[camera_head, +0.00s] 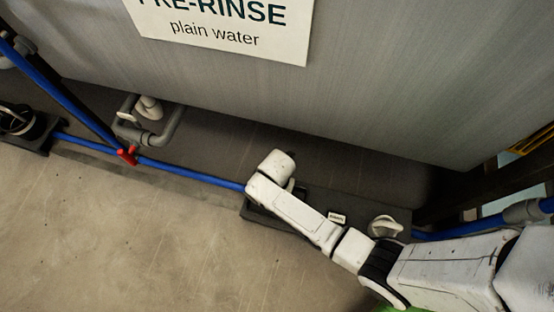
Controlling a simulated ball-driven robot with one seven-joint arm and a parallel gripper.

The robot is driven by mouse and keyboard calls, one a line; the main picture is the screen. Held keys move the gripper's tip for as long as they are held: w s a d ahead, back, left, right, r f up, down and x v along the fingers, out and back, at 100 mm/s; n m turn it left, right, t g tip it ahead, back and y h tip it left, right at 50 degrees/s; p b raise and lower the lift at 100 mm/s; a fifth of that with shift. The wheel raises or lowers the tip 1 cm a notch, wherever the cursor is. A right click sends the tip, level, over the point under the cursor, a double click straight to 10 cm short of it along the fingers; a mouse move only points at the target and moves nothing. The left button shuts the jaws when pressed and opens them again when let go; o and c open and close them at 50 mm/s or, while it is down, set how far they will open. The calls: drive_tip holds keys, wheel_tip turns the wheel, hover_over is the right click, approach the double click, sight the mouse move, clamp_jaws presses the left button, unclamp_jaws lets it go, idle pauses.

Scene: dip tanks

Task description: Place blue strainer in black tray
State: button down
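No blue strainer can be made out in the head view. No black tray can be told for certain either. My white arm reaches in from the lower right toward the middle of the view and bends at its far end, beside the tank's foot. My gripper's fingers do not show, so I cannot see what they hold.
A grey tank wall (330,105) with a sign (225,22) reading "plain water" fills the top. Blue pipe (190,172) with a red valve handle (128,156) runs along the floor. A dark base (258,214) lies partly behind my arm. Open floor (110,240) is lower left.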

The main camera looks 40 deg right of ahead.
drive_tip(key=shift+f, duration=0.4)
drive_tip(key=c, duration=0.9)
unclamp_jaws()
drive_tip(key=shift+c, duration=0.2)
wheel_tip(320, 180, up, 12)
drive_tip(key=p, duration=0.6)
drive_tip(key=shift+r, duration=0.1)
